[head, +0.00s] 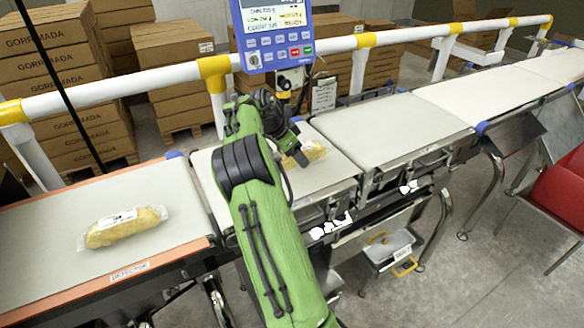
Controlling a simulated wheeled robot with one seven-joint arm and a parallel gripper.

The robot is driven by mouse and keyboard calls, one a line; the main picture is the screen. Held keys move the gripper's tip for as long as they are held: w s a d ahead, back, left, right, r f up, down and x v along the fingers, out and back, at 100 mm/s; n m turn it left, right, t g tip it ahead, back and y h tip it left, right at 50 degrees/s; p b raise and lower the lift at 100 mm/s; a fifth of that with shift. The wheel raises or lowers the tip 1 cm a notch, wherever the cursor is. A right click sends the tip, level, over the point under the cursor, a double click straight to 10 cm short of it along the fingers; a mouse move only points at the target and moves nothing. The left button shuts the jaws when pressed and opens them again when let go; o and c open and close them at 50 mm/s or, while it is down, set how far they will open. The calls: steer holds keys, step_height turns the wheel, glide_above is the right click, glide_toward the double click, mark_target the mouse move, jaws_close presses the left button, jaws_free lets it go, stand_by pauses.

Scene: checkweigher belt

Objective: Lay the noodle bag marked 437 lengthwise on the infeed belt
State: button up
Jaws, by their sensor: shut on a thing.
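A clear bag of yellow noodles (312,152) is at my gripper (292,154), over the short pale belt (335,180) in the middle. My gripper is shut on this bag, and my green arm and the gripper hide part of it. I cannot tell whether the bag touches the belt. Its marking is not readable. A second noodle bag (125,228), with a white label too small to read, lies on the belt marked DETECTOR (50,225) at the left. I see no sign naming the infeed belt.
A blue display panel (275,42) stands just behind my gripper. A white and yellow rail (130,80) runs behind the belts. More pale belts (390,125) continue to the right. Cartons are stacked behind. A red bin (560,195) stands at the right edge.

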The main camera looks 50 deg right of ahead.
step_height(320, 180, down, 3)
steer(key=shift+s+f+b, duration=0.1)
steer(key=shift+b, duration=0.5)
steer(key=o, duration=1.2)
steer(key=shift+o, duration=0.2)
